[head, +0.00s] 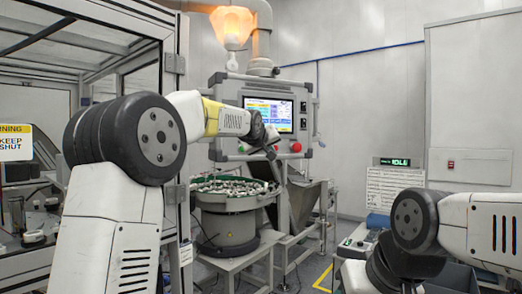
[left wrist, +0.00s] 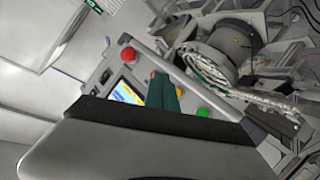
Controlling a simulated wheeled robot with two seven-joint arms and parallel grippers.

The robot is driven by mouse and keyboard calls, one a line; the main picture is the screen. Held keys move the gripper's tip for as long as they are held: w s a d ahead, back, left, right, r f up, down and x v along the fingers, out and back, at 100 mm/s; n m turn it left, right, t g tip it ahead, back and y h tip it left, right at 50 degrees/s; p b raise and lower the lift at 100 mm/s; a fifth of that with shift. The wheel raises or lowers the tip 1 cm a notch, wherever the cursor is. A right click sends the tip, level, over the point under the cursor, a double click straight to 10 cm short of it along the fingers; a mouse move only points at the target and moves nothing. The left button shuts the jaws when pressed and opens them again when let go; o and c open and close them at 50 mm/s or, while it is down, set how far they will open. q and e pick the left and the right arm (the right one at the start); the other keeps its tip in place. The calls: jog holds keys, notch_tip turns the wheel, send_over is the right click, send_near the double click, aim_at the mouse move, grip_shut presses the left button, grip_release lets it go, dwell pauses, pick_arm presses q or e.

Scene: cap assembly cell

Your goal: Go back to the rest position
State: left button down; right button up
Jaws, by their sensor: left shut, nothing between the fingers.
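My left arm reaches up and across the head view from the lower left. My left gripper (head: 270,153) is at its dark far end, in front of the control panel's lower edge and above the bowl feeder. It is small there. In the left wrist view, the dark green fingers (left wrist: 165,95) are together with nothing between them, seen against the panel. My right arm is bent at the lower right of the head view; its gripper is out of view.
The control panel (head: 226,92) with a lit screen (head: 269,114) stands behind the left gripper. Below is the bowl feeder (head: 228,222) full of small parts. A framed enclosure with a warning sign (head: 16,142) is at left. A grey cabinet (head: 474,105) stands at right.

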pick_arm(q)
jog(key=s+a+f+g, duration=0.2)
jog(key=s+a+f, duration=0.2)
jog(key=s+a, duration=0.55)
jog(key=s+a+f+m+g, duration=0.1)
jog(key=s+f+g, duration=0.1)
jog(key=s+f, duration=0.5)
jog(key=s+a+f+m+g+y, duration=0.1)
jog(key=s+f, duration=0.6)
jog(key=s, duration=0.9)
jog(key=s+a+f+g, duration=0.2)
jog(key=s+a+f, duration=0.1)
jog(key=s+f, duration=0.5)
jog(key=s, duration=0.3)
jog(key=shift+s+a+m+g+y, duration=0.15)
jog(key=shift+s+m+g+y, duration=0.15)
jog(key=shift+m+g+y, duration=0.1)
